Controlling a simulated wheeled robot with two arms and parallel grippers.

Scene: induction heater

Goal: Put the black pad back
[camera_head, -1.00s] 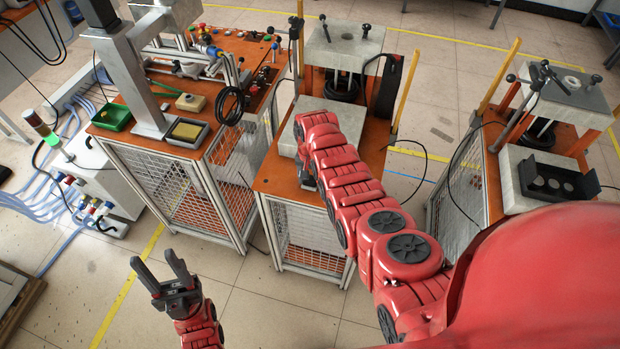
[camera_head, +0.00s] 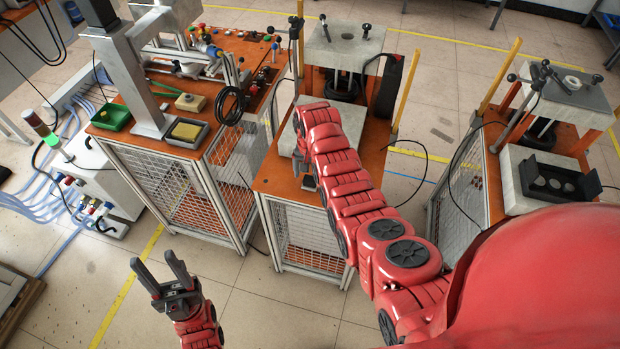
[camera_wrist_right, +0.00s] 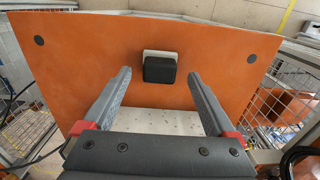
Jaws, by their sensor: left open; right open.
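The black pad (camera_wrist_right: 159,69) is a small dark block on the orange tabletop (camera_wrist_right: 90,60) in the right wrist view, with a pale piece showing behind it. My right gripper (camera_wrist_right: 159,73) is open, its fingers pointing toward the pad, one to each side in the picture; nothing is clamped. In the head view my right arm (camera_head: 340,175) reaches over the middle orange table and hides most of its gripper. A small dark thing by the table's front there looks like the pad, mostly covered. My left gripper (camera_head: 154,259) is open and empty above the floor.
A pale metal plate (camera_wrist_right: 150,122) lies on the tabletop under my right fingers. A press (camera_head: 343,45) stands at the back of this table. The left workbench holds a green tray (camera_head: 112,117) and a yellow pad (camera_head: 186,131). Another press stands at right.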

